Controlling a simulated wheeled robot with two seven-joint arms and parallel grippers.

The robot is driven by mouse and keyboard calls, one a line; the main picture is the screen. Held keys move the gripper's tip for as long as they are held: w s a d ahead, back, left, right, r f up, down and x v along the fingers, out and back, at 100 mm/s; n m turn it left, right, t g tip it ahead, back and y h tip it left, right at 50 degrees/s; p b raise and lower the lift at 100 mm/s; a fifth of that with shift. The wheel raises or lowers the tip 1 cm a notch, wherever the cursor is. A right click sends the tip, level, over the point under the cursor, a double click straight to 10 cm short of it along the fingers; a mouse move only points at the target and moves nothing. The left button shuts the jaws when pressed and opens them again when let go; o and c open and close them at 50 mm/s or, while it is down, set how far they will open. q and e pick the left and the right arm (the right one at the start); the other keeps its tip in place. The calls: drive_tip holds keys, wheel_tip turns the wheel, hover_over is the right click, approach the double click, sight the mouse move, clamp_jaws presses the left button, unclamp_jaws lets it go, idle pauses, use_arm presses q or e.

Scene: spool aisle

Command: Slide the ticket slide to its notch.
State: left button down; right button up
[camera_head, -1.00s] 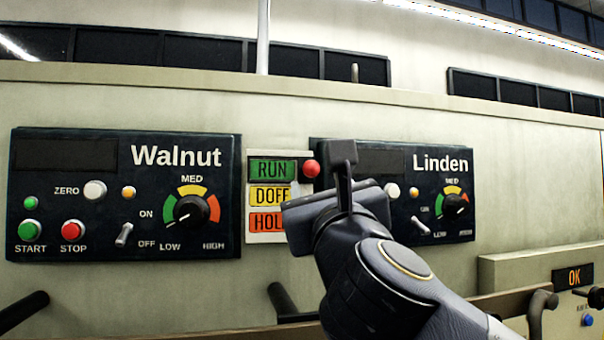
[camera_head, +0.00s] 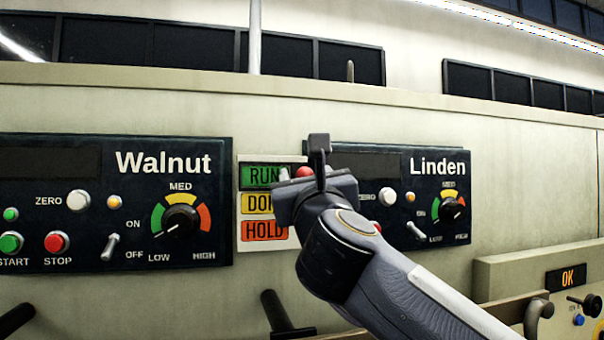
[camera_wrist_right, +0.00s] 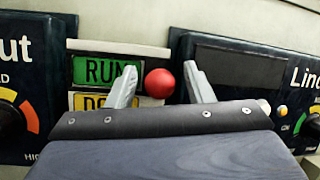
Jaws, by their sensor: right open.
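The ticket board (camera_head: 242,203) carries green RUN, yellow DOFF and orange HOLD labels, between the Walnut and Linden panels. The slide's red round knob (camera_head: 304,172) is at the board's right side, level with RUN; it also shows in the right wrist view (camera_wrist_right: 159,83). My right gripper (camera_head: 300,177) is at the knob, its body covering part of the board's right side. In the right wrist view its open fingers (camera_wrist_right: 160,72) stand left and right of the knob, with gaps. The slide's track and notch cannot be made out. My left gripper is out of view.
The Walnut panel (camera_head: 60,215) with buttons, switch and dial is left; the Linden panel (camera_head: 380,160) is right, partly behind my arm. A dark peg-like handle (camera_head: 284,312) juts out below the board.

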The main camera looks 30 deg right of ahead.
drive_tip(key=shift+c, duration=0.5)
drive_tip(key=c, duration=0.7)
wheel_tip(320, 180, down, 9)
drive_tip(key=b, duration=0.9)
drive_tip(key=shift+d, duration=0.1)
drive_tip(key=shift+c, duration=0.2)
drive_tip(key=o, duration=1.1)
drive_tip(key=shift+s, duration=0.1)
drive_tip(key=shift+c, duration=0.2)
